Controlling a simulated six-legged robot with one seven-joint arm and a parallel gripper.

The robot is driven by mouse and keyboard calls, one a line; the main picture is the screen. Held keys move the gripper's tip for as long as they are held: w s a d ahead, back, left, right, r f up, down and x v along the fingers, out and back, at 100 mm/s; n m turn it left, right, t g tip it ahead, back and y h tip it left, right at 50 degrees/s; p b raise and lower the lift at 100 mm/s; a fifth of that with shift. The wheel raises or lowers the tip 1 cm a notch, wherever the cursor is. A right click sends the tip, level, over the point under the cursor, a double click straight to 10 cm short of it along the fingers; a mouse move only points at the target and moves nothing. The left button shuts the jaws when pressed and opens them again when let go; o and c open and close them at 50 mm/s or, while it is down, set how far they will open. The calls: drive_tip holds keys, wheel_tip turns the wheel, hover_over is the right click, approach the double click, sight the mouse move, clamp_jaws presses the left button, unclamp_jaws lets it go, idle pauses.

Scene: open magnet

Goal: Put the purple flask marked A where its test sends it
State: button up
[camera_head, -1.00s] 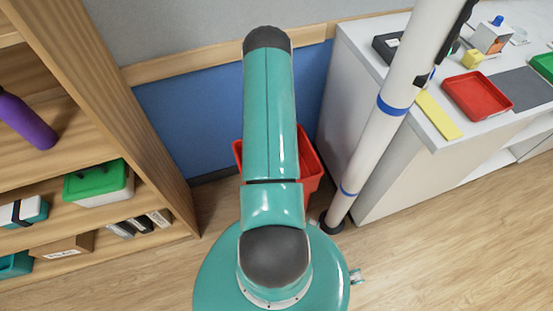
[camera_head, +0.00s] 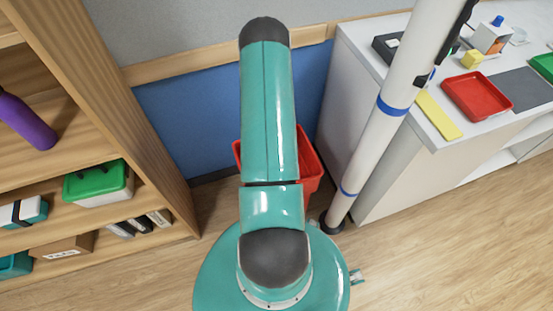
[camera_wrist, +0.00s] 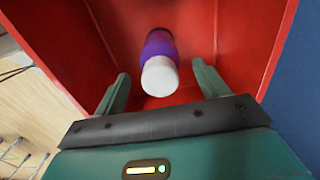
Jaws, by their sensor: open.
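A purple flask (camera_wrist: 159,44) with a white cap lies inside a red bin (camera_wrist: 248,40) in the wrist view, its cap toward me. No letter A shows on it. My gripper (camera_wrist: 160,72) is open, its two fingers on either side of the capped end with gaps between. I cannot tell whether the flask rests on the bin's floor. In the head view the red bin (camera_head: 309,165) stands on the floor by the blue wall panel, mostly hidden behind my arm. Another purple bottle (camera_head: 27,121) lies tilted on the left shelf; no mark is readable on it.
A wooden shelf (camera_head: 150,130) with boxes stands at left. A white pole (camera_head: 382,110) with blue bands stands right of my arm. The white counter (camera_head: 350,50) at right holds a red tray (camera_head: 477,96), a yellow strip (camera_head: 437,115) and a grey mat (camera_head: 522,90).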

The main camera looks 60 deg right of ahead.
wheel_tip(320, 180, up, 9)
drive_tip(key=shift+r, duration=0.1)
idle(0.3)
drive_tip(key=w+a+r+n+t, duration=0.1)
drive_tip(key=w+a+r+n, duration=0.35)
drive_tip(key=w+r, duration=0.35)
drive_tip(key=w+a+r+n+t, duration=0.1)
drive_tip(key=w+a+r+n, duration=0.2)
drive_tip(key=w+a+r, duration=0.5)
drive_tip(key=w+a+r+n+t, duration=0.1)
drive_tip(key=a+r+n, duration=0.2)
drive_tip(key=a+r, duration=0.35)
drive_tip(key=w+a+r+n, duration=0.1)
drive_tip(key=a+r+n, duration=0.3)
drive_tip(key=r, duration=0.5)
drive_tip(key=s+a+r+n+t, duration=0.1)
drive_tip(key=s+a+r+n, duration=0.4)
drive_tip(key=a, duration=0.4)
drive_tip(key=s+a+r+n+t, duration=0.1)
drive_tip(key=s+a+r+n, duration=0.5)
drive_tip(key=a, duration=0.4)
drive_tip(key=shift+s+a+r+n+t, duration=0.15)
drive_tip(key=shift+a+r+n+t, duration=0.15)
drive_tip(key=shift+r+n, duration=0.55)
